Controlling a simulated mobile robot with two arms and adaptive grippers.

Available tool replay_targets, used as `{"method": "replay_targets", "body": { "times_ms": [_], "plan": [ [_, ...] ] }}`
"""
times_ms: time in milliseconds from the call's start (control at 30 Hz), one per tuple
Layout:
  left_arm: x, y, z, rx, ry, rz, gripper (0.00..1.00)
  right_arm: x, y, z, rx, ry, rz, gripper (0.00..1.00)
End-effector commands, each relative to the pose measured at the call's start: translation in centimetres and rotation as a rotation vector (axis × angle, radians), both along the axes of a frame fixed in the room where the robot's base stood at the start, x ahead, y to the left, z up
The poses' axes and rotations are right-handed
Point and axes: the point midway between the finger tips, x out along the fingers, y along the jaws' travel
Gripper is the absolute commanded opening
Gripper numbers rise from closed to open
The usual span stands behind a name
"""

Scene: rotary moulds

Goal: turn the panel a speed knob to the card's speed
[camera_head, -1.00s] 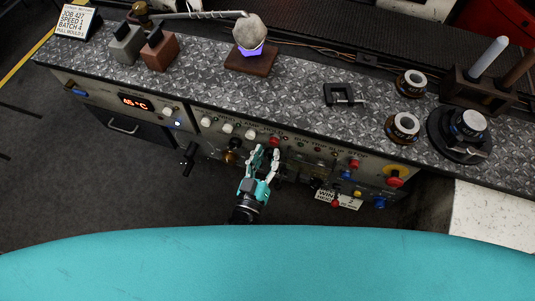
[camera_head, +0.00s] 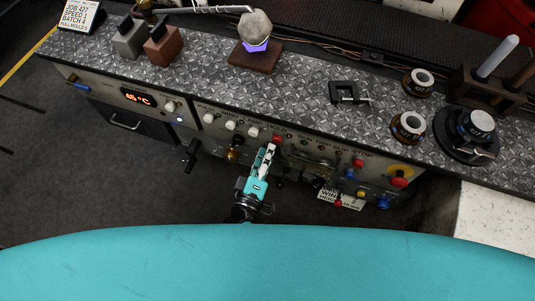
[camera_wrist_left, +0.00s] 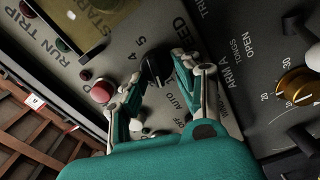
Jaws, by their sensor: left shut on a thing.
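The job card (camera_head: 79,15) at the far left end of the bench reads JOB 427, SPEED 1, BATCH 4. The black speed knob (camera_wrist_left: 156,68) sits on the grey panel in the left wrist view, with the numbers 4 and 5 and the word SPEED beside it. My left gripper (camera_wrist_left: 158,72) is shut on this knob, one finger on each side. In the head view my left gripper (camera_head: 269,150) reaches the panel front and hides the knob. I cannot clearly read the knob's pointer. My right gripper is not in view.
A red button (camera_wrist_left: 103,91) lies close to one finger. A brass dial (camera_wrist_left: 297,87) marked ARM A is to the right. The red stop button (camera_head: 399,182) and several other controls line the panel. The bench top (camera_head: 205,72) above holds blocks and moulds.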

Motion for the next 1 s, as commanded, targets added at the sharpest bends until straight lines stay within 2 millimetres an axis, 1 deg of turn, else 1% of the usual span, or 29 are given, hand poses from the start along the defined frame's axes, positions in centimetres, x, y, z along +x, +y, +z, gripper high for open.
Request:
{"method": "replay_targets", "body": {
  "times_ms": [33, 200, 400, 633, 1000],
  "plan": [
    [-0.01, 0.0, -0.21, -0.037, 0.012, -0.001, 0.0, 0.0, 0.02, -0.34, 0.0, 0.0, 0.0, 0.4],
    [-0.02, 0.02, -0.35, -0.146, 0.048, -0.002, 0.0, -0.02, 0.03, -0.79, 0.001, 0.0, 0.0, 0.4],
    [-0.01, 0.05, -0.38, -0.237, 0.077, -0.001, 0.0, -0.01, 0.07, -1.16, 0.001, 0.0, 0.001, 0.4],
    [0.0, 0.04, -0.38, -0.285, 0.093, -0.001, 0.0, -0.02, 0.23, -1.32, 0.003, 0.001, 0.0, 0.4],
    [-0.01, 0.04, -0.36, -0.295, 0.097, 0.0, 0.0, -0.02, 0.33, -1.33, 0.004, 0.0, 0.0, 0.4]
  ]
}}
